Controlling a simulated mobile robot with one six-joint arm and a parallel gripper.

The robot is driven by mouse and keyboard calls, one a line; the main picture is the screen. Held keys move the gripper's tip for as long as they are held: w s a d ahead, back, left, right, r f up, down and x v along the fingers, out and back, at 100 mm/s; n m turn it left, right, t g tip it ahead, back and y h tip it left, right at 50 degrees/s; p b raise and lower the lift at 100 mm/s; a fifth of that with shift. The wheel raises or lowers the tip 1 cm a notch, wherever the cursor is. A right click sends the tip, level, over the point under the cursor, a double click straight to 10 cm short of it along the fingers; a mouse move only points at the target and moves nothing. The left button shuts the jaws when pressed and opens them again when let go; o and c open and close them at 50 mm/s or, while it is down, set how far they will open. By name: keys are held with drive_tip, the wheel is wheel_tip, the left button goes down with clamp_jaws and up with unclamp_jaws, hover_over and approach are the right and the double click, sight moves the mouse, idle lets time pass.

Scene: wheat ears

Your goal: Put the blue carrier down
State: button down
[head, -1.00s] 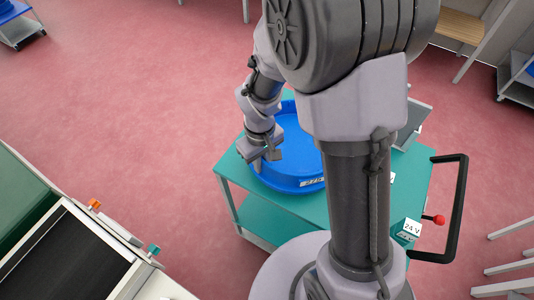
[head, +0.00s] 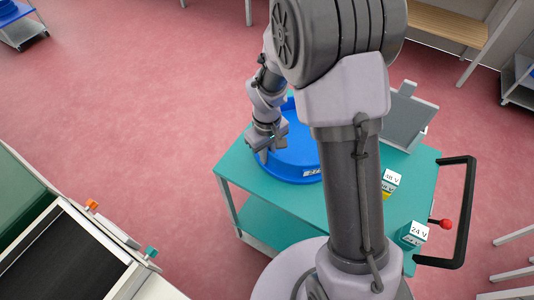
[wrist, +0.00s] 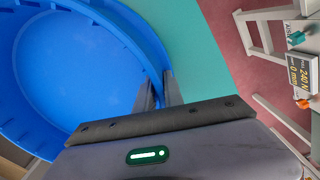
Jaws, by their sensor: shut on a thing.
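The blue carrier (head: 296,160) is a round, shallow tub with a raised wall and a white label on its side. It is over the teal cart top (head: 400,210); whether it touches the top I cannot tell. In the wrist view, the carrier (wrist: 75,70) fills the left side and its inside looks empty. My gripper (head: 262,150) is at the carrier's near left rim. In the wrist view, my gripper (wrist: 158,92) has its fingers on both sides of the carrier wall, shut on it. My arm hides the carrier's right part in the head view.
Small labelled boxes, one marked 18 V (head: 391,179) and one marked 24 V (head: 414,233), sit on the cart's right. A grey tilted panel (head: 408,118) stands behind them. A black handle (head: 467,210) edges the cart. A machine with a black surface (head: 65,255) stands at lower left.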

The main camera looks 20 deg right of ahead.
drive_tip(key=c, duration=1.5)
unclamp_jaws()
drive_tip(key=shift+o, duration=0.2)
drive_tip(key=shift+r, duration=0.1)
wheel_tip(320, 180, up, 12)
drive_tip(key=p, duration=0.4)
drive_tip(key=shift+r+p, duration=0.15)
drive_tip(key=shift+p, duration=0.2)
drive_tip(key=s+a+r+m+t+y, duration=0.2)
drive_tip(key=s+r+m+t, duration=0.3)
drive_tip(key=s+r, duration=1.2)
drive_tip(key=s+m, duration=0.1)
drive_tip(key=m, duration=0.2)
drive_tip(key=shift+s+m+t, duration=0.3)
drive_tip(key=shift+m+t, duration=0.1)
drive_tip(key=shift+r, duration=0.1)
wheel_tip(320, 180, down, 6)
drive_tip(key=b, duration=0.6)
